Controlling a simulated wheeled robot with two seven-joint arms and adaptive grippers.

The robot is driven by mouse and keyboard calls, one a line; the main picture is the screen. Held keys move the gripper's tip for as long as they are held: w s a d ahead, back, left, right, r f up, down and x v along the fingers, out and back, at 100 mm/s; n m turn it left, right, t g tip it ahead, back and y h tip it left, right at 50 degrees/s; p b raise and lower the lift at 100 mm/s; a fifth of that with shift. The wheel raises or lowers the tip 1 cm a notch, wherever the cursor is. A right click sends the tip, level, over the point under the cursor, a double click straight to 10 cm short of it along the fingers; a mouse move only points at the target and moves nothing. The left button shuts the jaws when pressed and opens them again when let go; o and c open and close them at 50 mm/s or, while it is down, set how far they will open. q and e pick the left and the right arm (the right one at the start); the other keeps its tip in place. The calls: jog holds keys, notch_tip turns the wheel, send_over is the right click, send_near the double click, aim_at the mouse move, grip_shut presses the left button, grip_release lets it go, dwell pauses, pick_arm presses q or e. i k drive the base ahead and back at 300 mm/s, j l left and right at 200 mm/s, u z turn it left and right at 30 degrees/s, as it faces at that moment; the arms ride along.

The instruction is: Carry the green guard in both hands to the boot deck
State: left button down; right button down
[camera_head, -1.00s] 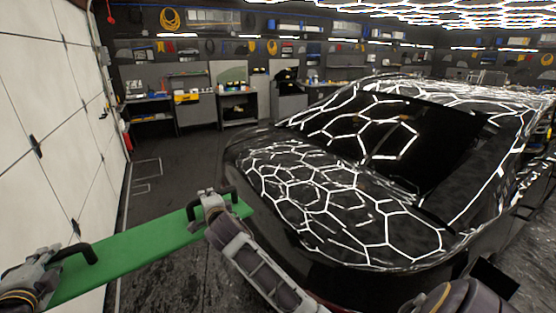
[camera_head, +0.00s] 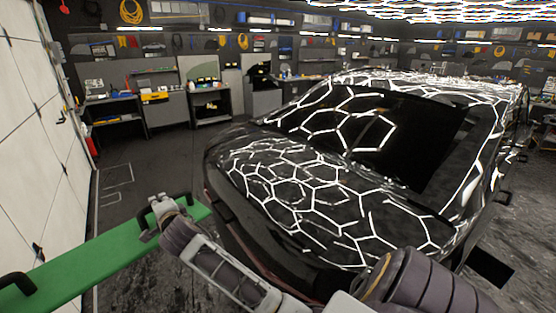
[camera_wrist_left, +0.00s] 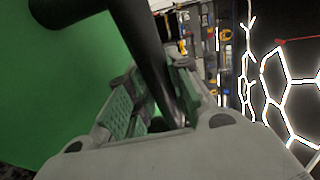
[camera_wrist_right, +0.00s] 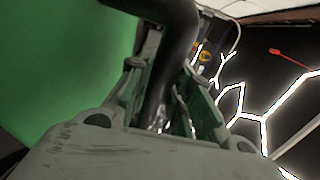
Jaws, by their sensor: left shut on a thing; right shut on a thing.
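The green guard (camera_head: 105,255) is a long flat board with black handles, held out at the lower left of the head view. My right gripper (camera_head: 160,210) is shut on the handle (camera_wrist_right: 160,75) near its far end. My left gripper (camera_wrist_left: 155,105) shows only in the left wrist view, shut on the other black handle (camera_wrist_left: 148,50). That handle (camera_head: 18,285) also shows at the left edge of the head view. The car's glossy black boot deck (camera_head: 310,200), below the glass, lies right of the guard and apart from it, covered in hexagon light reflections.
A white panelled wall or door (camera_head: 35,140) stands close on the left, near the guard. The dark floor (camera_head: 150,165) is clear between it and the car. Workbenches (camera_head: 165,110) line the back wall.

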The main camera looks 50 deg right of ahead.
aim_at(284, 162)
jog(key=i+j+z, duration=0.15)
jog(key=i+z, duration=0.15)
jog(key=i, duration=0.9)
jog(key=i+j+z, duration=0.1)
jog(key=i+z, duration=0.25)
jog(key=i, duration=0.45)
jog(key=i+z, duration=0.3)
jog(key=z, duration=0.15)
jog(key=i+j+z, duration=0.1)
jog(key=z, duration=0.35)
jog(key=i+j+z, duration=0.2)
jog(key=z, duration=0.2)
